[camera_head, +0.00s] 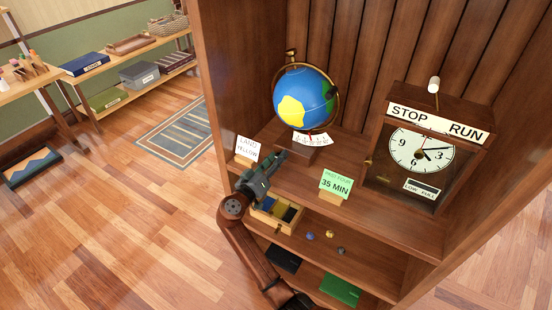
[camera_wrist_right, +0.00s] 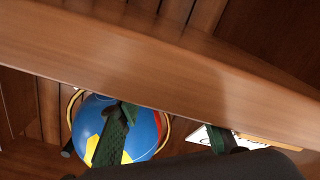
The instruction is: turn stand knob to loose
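The blue globe (camera_head: 305,97) with a yellow patch stands in a brass ring on a dark wooden base (camera_head: 296,148), on the upper shelf. A small brass knob (camera_head: 291,54) shows at the top of its ring; I cannot tell whether this is the stand knob or how it is set. My right gripper (camera_head: 274,162) is at the shelf's front edge, just left of and in front of the globe's base. In the right wrist view its fingers (camera_wrist_right: 163,136) are wide apart and empty, with the globe (camera_wrist_right: 133,127) behind one finger. My left gripper is not in view.
A white card (camera_head: 247,149) is close left of my gripper; a green "35 MIN" card (camera_head: 335,184) stands to the right. A clock box (camera_head: 420,150) with a STOP/RUN lever is farther right. Below is an open tray (camera_head: 277,213). A wooden board (camera_wrist_right: 160,62) crosses the wrist view.

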